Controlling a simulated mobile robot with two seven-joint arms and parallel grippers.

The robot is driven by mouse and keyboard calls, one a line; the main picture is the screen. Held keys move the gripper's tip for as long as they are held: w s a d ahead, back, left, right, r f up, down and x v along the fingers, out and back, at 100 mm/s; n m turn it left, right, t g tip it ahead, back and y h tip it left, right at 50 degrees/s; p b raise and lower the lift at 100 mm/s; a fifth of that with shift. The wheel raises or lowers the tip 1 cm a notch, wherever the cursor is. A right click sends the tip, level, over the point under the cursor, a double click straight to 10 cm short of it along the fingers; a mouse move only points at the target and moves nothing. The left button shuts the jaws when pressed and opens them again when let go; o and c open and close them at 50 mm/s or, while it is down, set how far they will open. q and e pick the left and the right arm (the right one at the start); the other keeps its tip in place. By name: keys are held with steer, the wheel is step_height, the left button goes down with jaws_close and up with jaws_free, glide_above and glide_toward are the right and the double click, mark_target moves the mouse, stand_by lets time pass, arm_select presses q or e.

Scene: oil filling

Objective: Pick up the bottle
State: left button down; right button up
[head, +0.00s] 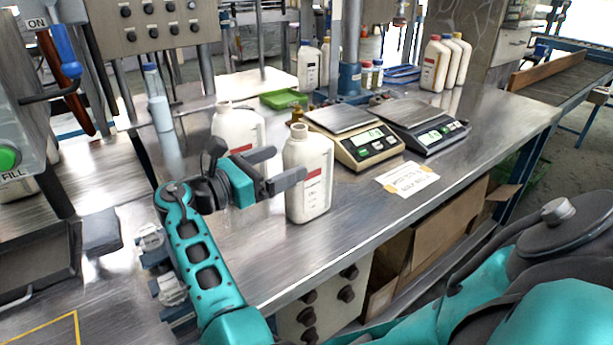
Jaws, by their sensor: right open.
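A white bottle (315,180) with an open neck and a red-marked label stands upright near the front of the metal workbench. A second white bottle (238,124) stands behind and to the left, partly hidden by my right gripper. My right gripper (289,164) is open, with its dark fingers pointing right at the first bottle's left side. The nearer finger overlaps the bottle's left edge in the picture; I cannot tell whether they touch. Nothing shows held between the fingers. My left gripper is not in view.
Two scales, one beige (366,148) and one dark (432,136), stand right of the bottle. A paper note (408,179) lies before them. More white bottles (436,64) stand at the back right. A filling machine (20,150) is at far left.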

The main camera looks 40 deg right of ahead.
mark_target(308, 149)
steer(key=shift+d, duration=0.95)
steer(key=d, duration=0.5)
steer(key=shift+s+r, duration=0.3)
steer(key=shift+s, duration=0.05)
steer(key=shift+d, duration=0.2)
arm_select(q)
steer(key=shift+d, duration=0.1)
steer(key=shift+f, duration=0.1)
arm_select(e)
steer(key=c, duration=1.3)
steer(key=shift+r, duration=0.1)
